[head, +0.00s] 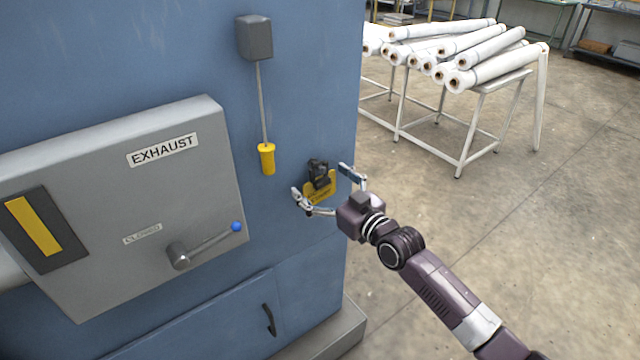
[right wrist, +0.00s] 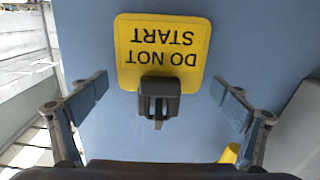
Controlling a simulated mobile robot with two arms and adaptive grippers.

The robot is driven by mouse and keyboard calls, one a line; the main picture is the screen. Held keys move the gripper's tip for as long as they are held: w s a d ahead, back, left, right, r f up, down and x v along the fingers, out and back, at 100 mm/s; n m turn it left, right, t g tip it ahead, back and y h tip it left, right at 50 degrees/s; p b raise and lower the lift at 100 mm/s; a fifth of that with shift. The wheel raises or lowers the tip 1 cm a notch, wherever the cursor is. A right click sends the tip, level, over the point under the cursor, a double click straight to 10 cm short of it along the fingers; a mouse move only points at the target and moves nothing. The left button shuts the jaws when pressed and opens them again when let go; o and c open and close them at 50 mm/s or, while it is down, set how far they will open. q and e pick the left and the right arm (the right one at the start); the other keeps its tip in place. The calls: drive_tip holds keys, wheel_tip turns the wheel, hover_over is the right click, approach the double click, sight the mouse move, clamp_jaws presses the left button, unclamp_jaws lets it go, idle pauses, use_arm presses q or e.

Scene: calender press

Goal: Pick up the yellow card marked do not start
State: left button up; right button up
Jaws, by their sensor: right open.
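The yellow card (head: 322,188) is held by a black clip (head: 317,170) on the blue press wall. In the right wrist view the card (right wrist: 162,40) reads DO NOT START upside down, with the black clip (right wrist: 158,98) at its lower edge. My right gripper (head: 321,182) is open in front of the wall, its fingers on either side of the card. In the right wrist view the right gripper (right wrist: 163,96) shows a finger at each side, with clear space between them and the card and clip. My left gripper is not in view.
A grey EXHAUST box (head: 165,150) with a blue-knobbed lever (head: 205,246) juts out at left. A yellow pull handle (head: 266,159) hangs on a cord beside the card. White rolls (head: 455,55) lie on a rack at the back right. The floor at right is clear.

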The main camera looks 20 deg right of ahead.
drive_tip(key=c, duration=1.1)
drive_tip(key=shift+r, duration=0.55)
drive_tip(key=shift+s+d+r, duration=0.1)
drive_tip(key=shift+s+r, duration=0.05)
drive_tip(key=shift+s, duration=0.05)
drive_tip(key=b+v, duration=0.3)
drive_tip(key=v, duration=1.4)
drive_tip(key=shift+s, duration=0.3)
